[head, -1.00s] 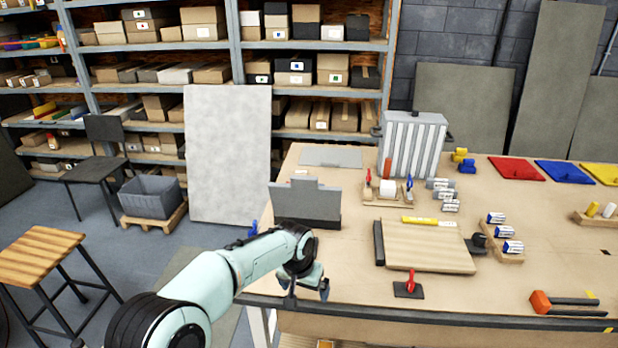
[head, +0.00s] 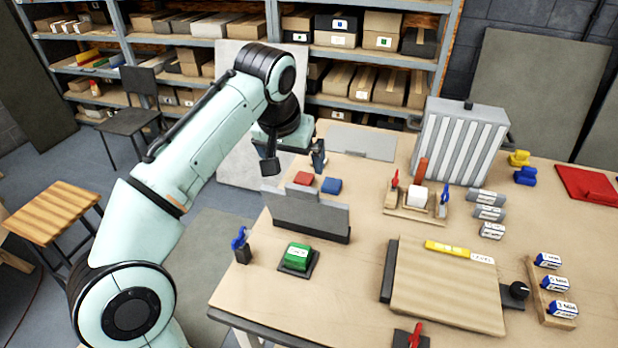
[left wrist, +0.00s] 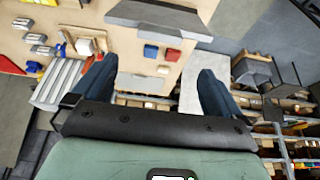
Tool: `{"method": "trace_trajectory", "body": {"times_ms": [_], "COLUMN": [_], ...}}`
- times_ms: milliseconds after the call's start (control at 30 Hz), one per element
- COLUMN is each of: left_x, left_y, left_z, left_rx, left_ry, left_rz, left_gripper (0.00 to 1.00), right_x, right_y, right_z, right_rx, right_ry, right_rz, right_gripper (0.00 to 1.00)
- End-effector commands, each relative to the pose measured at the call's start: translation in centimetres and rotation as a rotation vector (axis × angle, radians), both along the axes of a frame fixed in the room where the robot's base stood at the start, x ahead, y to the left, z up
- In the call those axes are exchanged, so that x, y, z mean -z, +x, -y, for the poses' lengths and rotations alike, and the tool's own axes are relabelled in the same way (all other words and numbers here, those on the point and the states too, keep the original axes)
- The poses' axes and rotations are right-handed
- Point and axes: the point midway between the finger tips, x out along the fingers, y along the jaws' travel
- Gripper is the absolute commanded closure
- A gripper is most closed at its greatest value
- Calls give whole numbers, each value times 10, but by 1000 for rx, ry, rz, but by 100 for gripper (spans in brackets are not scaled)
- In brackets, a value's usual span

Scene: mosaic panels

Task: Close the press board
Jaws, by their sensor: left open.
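I cannot tell for sure which thing is the press board. A wooden board (head: 447,285) with a dark strip along its left edge and a black knob (head: 519,290) at its right lies flat on the table. A grey upright panel (head: 305,215) stands near the table's left edge; it also shows in the left wrist view (left wrist: 160,18). My left gripper (head: 293,162) is open and empty, above and behind the grey panel, near a red block (head: 303,178) and a blue block (head: 331,185). Its two fingers (left wrist: 150,78) are wide apart in the left wrist view. My right gripper is not in view.
A green block (head: 298,257) and a blue-handled tool (head: 240,245) stand in front of the panel. A flat grey plate (head: 362,142) lies behind it. A ribbed grey case (head: 460,140) and a small tool rack (head: 415,205) stand to the right. Shelves line the back.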

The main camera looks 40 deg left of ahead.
Motion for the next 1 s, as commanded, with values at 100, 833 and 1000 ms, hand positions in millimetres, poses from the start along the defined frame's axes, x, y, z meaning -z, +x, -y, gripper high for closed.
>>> {"method": "trace_trajectory", "body": {"times_ms": [100, 833, 1000], "left_x": [21, 114, 114], "left_y": [7, 46, 46], "left_z": [-2, -14, -14], "left_rx": [1, 2, 2], "left_ry": [-1, 0, 0], "left_rz": [-6, 0, 0], "left_gripper": [0, 0, 0], "right_x": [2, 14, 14], "right_y": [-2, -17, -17], "right_z": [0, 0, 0], "right_rx": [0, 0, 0], "right_ry": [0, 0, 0], "right_rz": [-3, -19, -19], "right_gripper": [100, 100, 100]}}
